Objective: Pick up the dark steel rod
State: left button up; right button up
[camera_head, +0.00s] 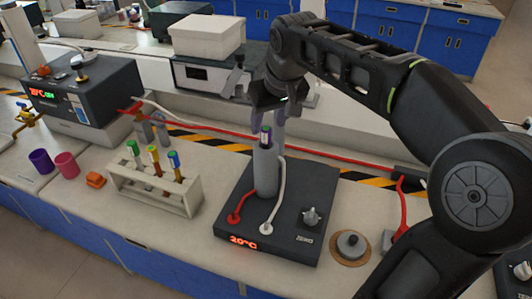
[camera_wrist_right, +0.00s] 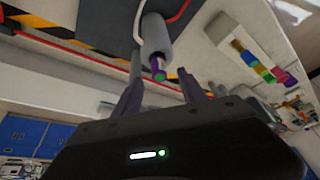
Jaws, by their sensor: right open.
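My right gripper (camera_head: 270,122) is open and points down above a grey upright cylinder (camera_head: 265,170) on a dark device. A small dark piece with a green and purple top (camera_head: 265,135) sticks out of the cylinder, just below the fingertips. In the right wrist view the open fingers (camera_wrist_right: 160,90) stand either side of the purple-tipped piece (camera_wrist_right: 159,70) in the cylinder (camera_wrist_right: 156,38), with nothing held. My left gripper is not in view.
The dark device (camera_head: 300,195) shows 20°C and carries red and white hoses. A white rack (camera_head: 150,190) with colour-capped tubes stands left of it. Purple (camera_head: 41,160) and pink cups (camera_head: 66,164) are further left. A round grey weight (camera_head: 350,242) sits at right.

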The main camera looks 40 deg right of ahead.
aim_at(267, 130)
jog(key=shift+p+x, duration=0.45)
jog(key=shift+x, duration=2.2)
jog(key=shift+s, duration=0.1)
grip_shut()
